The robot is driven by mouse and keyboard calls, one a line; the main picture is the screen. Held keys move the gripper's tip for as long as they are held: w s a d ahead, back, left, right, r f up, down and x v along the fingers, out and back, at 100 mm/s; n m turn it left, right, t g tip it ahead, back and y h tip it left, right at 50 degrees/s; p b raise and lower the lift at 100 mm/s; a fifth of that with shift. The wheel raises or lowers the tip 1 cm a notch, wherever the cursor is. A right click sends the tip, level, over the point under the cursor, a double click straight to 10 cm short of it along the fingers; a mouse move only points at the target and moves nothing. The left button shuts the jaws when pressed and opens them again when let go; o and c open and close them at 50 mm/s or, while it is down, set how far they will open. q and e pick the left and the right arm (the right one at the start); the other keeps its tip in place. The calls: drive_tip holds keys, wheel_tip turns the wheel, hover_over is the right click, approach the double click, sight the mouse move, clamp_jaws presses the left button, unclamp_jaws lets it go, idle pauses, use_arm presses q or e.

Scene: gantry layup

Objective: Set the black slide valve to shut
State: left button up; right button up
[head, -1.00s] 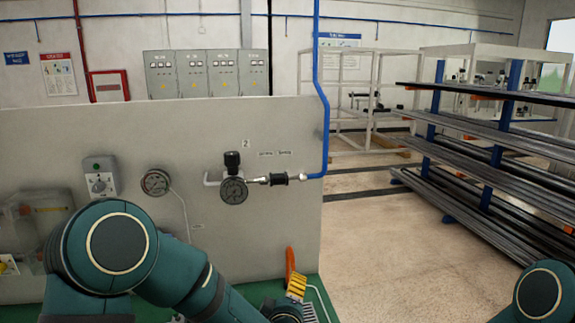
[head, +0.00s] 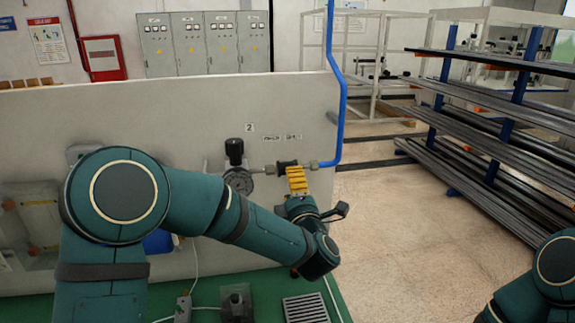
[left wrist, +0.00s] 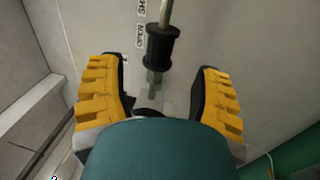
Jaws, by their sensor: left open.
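The black slide valve (head: 287,164) is a dark spool-shaped sleeve on a thin horizontal pipe, between the gauge and the blue pipe. In the left wrist view the sleeve (left wrist: 162,45) lies ahead, between the yellow fingers and beside the lower of two small labels. My right gripper is out of view.
A round gauge (head: 239,181) with a black knob (head: 234,150) above it sits left of the valve. A blue pipe (head: 341,110) rises on the right, near the edge of the grey panel (head: 120,115). The green bench (head: 262,290) is below. A rack of bars (head: 490,135) stands right.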

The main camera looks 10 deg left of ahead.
use_arm(q)
drive_tip(key=p+x, duration=0.1)
drive_tip(key=x, duration=0.6)
drive_tip(key=shift+c, duration=0.2)
clamp_jaws()
